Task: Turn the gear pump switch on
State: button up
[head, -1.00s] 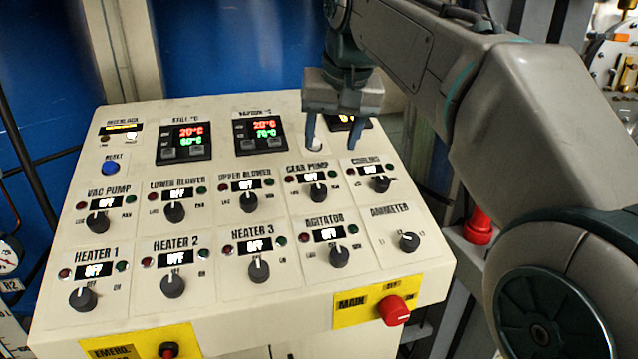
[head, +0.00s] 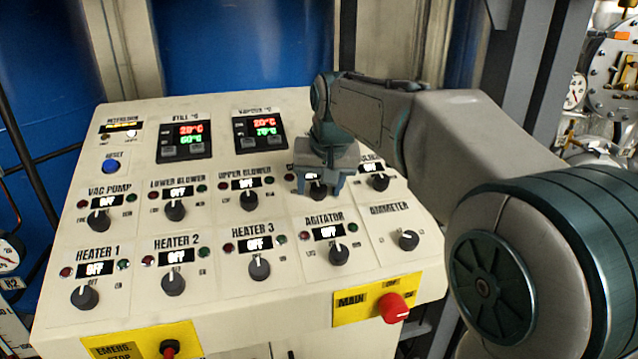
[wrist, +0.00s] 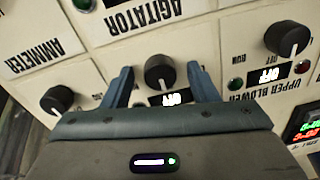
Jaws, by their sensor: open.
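The gear pump switch is a dark round knob with a white pointer line. It shows between the fingers in the wrist view (wrist: 159,72) and partly in the head view (head: 318,193). Its display (wrist: 171,98) reads OFF. My gripper (head: 319,187) is over the switch, with its label hidden in the head view. In the wrist view my gripper (wrist: 161,76) is open, one finger on each side of the knob with a gap to both. I cannot tell how deep the fingertips reach.
The agitator knob (head: 339,255) is below the gear pump switch, the upper blower knob (head: 249,201) to its left and another knob (head: 377,182) close to its right. The ammeter knob (head: 409,241) and red main switch (head: 393,308) are lower right.

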jog(key=c, duration=1)
jog(key=shift+o, duration=0.2)
jog(key=shift+m, duration=0.3)
jog(key=m, duration=1.1)
jog(key=shift+b, duration=0.4)
jog(key=shift+m, duration=0.3)
jog(key=o, duration=1)
jog(key=shift+c, duration=0.2)
jog(key=shift+s, duration=0.1)
